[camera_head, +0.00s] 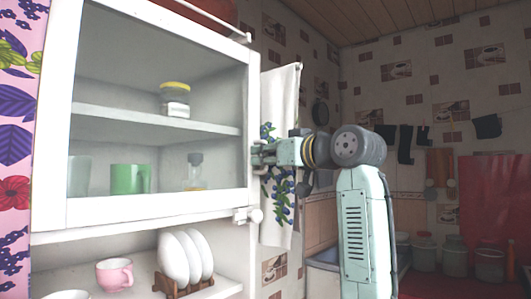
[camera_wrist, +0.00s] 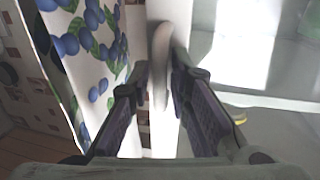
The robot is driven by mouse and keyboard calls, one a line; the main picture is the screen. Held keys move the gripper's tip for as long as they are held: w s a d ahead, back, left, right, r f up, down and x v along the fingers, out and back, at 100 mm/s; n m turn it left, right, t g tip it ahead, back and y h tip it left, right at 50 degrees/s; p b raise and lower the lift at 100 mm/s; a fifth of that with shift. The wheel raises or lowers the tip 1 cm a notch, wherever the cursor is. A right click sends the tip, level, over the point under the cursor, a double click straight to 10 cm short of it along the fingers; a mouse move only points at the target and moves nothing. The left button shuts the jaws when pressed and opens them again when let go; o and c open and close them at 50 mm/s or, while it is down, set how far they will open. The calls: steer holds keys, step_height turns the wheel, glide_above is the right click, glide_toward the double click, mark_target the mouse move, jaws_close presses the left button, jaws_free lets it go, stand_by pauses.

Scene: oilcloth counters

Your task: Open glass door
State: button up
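The glass door (camera_head: 160,110) of the white cabinet has a white frame around a clear pane and looks closed. My gripper (camera_head: 258,156) is at the right edge of its frame, at about mid-height. In the wrist view, a narrow, pale, rounded handle (camera_wrist: 161,60) stands upright between the two fingertips of my gripper (camera_wrist: 160,84). The fingertips are close on both sides of it, and the gripper looks shut on it. In the head view the handle is hidden by the gripper.
Behind the glass are a yellow-lidded jar (camera_head: 175,100), a green mug (camera_head: 130,179) and a small bottle (camera_head: 194,172). A white knob (camera_head: 255,215) sits below the gripper. White plates (camera_head: 180,255) and a pink cup (camera_head: 115,273) stand on the open shelf. A patterned curtain (camera_head: 280,120) hangs behind the gripper.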

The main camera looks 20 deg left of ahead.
steer(key=shift+c, duration=0.5)
jaws_close()
